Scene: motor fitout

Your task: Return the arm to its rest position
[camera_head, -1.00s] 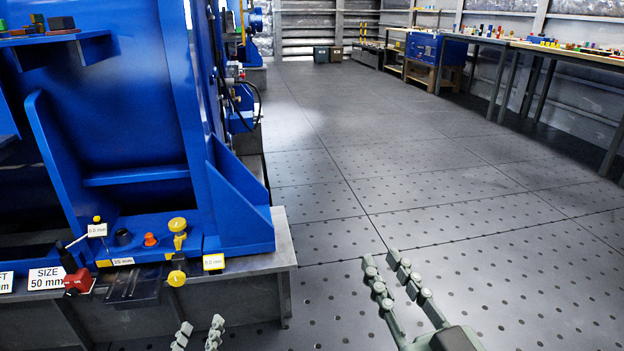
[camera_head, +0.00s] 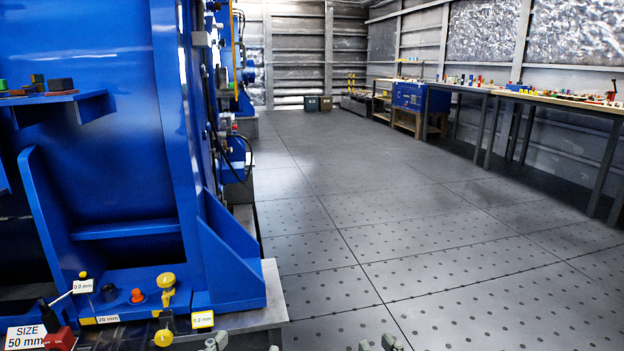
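My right gripper (camera_head: 379,343) shows only as fingertips at the bottom edge, right of centre. The two tips stand apart with a gap between them and nothing in it. My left gripper (camera_head: 217,342) shows only as small tips at the bottom edge, just in front of the metal base of the blue machine (camera_head: 115,150). Its opening cannot be made out. The rest of both grippers and both arms is below the picture.
The machine's ledge carries yellow knobs (camera_head: 166,280), an orange button (camera_head: 137,296), a red block (camera_head: 61,339) and size labels. A long workbench (camera_head: 540,97) with small parts stands along the right wall. The dark perforated floor (camera_head: 400,240) between is clear.

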